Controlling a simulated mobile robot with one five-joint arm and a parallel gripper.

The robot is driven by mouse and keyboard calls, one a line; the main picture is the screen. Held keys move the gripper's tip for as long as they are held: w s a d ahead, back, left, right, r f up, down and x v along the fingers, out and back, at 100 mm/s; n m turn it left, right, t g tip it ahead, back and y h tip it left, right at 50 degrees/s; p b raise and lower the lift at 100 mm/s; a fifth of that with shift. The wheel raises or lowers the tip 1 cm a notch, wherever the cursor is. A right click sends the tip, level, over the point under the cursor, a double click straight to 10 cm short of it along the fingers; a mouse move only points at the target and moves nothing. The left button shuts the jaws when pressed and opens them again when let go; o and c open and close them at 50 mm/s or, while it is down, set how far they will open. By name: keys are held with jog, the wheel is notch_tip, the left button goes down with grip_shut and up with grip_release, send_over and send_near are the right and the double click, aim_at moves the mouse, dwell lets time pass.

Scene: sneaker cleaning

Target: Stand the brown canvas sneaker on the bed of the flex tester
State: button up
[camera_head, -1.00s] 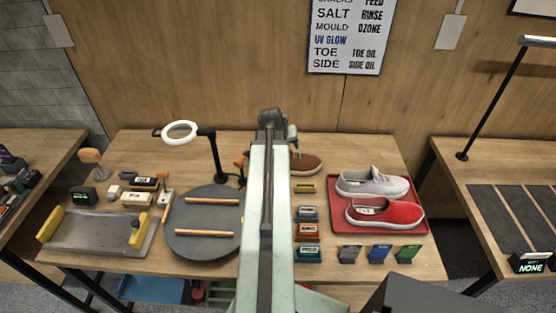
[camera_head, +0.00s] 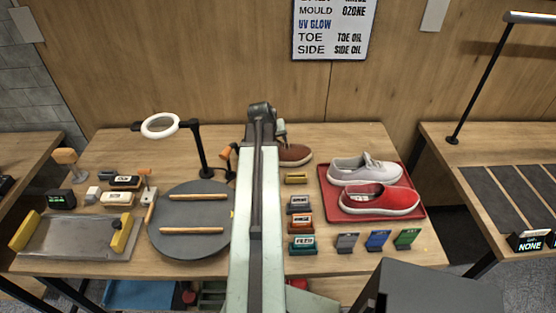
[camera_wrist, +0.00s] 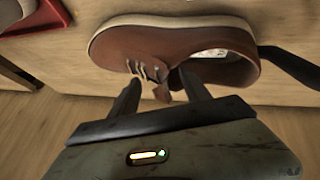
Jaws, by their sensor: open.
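The brown canvas sneaker (camera_head: 296,155) lies at the back of the table, partly hidden behind my arm in the head view. In the wrist view the sneaker (camera_wrist: 135,45) fills the upper middle, with its pale laces and its opening showing. My gripper (camera_wrist: 160,88) is open, its two dark fingertips close to the sneaker's laces and collar. I cannot tell whether they touch it. A grey bed with yellow blocks at its ends (camera_head: 75,236), which looks like the flex tester, lies at the table's front left. Its bed is empty.
A red tray (camera_head: 413,208) holds a grey sneaker (camera_head: 364,169) and a red sneaker (camera_head: 380,200) on the right. A dark round plate (camera_head: 190,214) with two wooden bars and a ring lamp (camera_head: 160,125) stand left of my arm. Small labelled blocks (camera_head: 301,222) line its right.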

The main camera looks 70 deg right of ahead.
jog(key=shift+f, duration=0.1)
grip_shut()
jog(key=shift+a, duration=0.1)
dwell(1.2)
